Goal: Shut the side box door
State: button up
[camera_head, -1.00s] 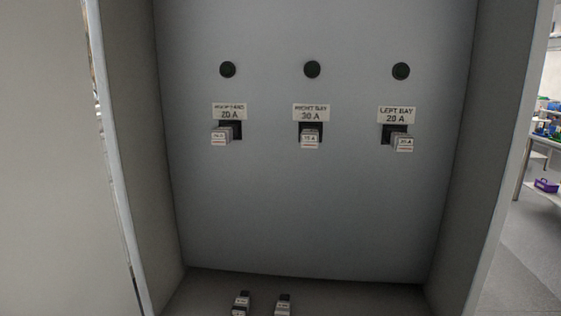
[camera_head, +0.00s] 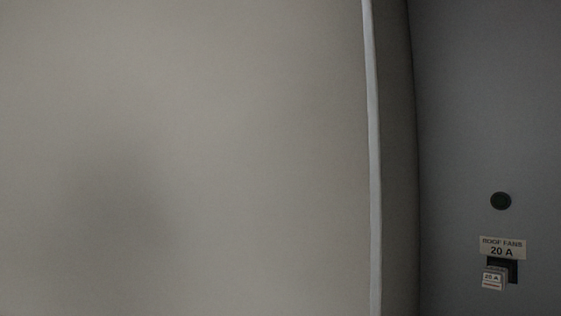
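The side box is open at the right of the head view, and I see part of its grey back panel (camera_head: 480,110). A large plain beige-grey panel (camera_head: 200,130), which looks like the open door, fills the left and middle. A pale vertical edge (camera_head: 372,150) stands between it and the box's dark side wall (camera_head: 398,150). No handle shows on the panel. A soft dark shadow lies on its lower left. My gripper is not in view.
No floor or free room shows.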

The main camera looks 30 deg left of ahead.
aim_at(158, 157)
jog(key=u, duration=2.95)
jog(key=i+j+u, duration=0.2)
jog(key=u, duration=0.2)
jog(key=i+j+u, duration=0.1)
jog(key=i+u, duration=0.65)
jog(key=i+j+z, duration=0.15)
jog(key=i+z, duration=0.25)
jog(key=i, duration=0.25)
jog(key=i+z, duration=0.45)
jog(key=i, duration=0.4)
jog(key=i+z, duration=0.15)
jog(key=z, duration=0.2)
jog(key=i+z, duration=0.2)
jog(key=z, duration=0.15)
jog(key=i+j+z, duration=0.1)
jog(key=z, duration=0.3)
jog(key=j+z, duration=0.1)
jog(key=z, duration=3)
